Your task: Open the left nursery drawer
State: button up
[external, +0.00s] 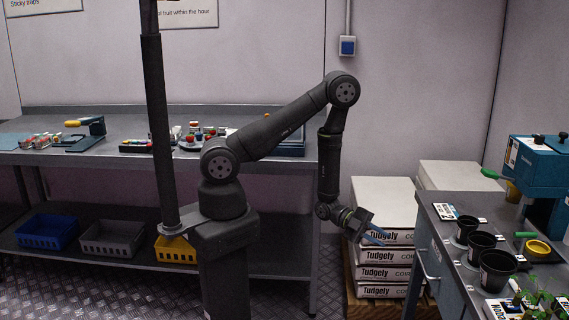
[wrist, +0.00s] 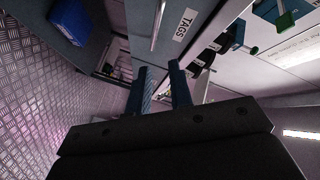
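The nursery bench (external: 426,225) stands at the right in the external view, with a pale bar handle (external: 428,265) on its front. In the wrist view, a grey drawer front (wrist: 138,14) has a bar handle (wrist: 157,22) and a label reading TAGS. I cannot tell whether this is the left drawer; no drawer is visibly pulled out. My gripper (external: 378,238) is left of the bench, below its top and in front of the stacked bags. In the wrist view, the two blue fingers of my gripper (wrist: 160,80) are apart with nothing between them. The handle lies ahead of them, apart.
Stacked Tudgely bags (external: 386,256) stand on a pallet behind my gripper. Black pots (external: 481,243) and a blue press (external: 537,165) are on the bench. A blue crate (external: 48,231) is on the shelf at left.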

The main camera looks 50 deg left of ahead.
jog(key=w+a+m+g, duration=0.2)
jog(key=m, duration=0.4)
send_near(422, 265)
jog(key=d, duration=0.3)
jog(key=d+f, duration=0.1)
jog(key=d, duration=0.5)
jog(key=shift+w+d+f, duration=0.35)
jog(key=shift+w+f, duration=0.05)
grip_shut()
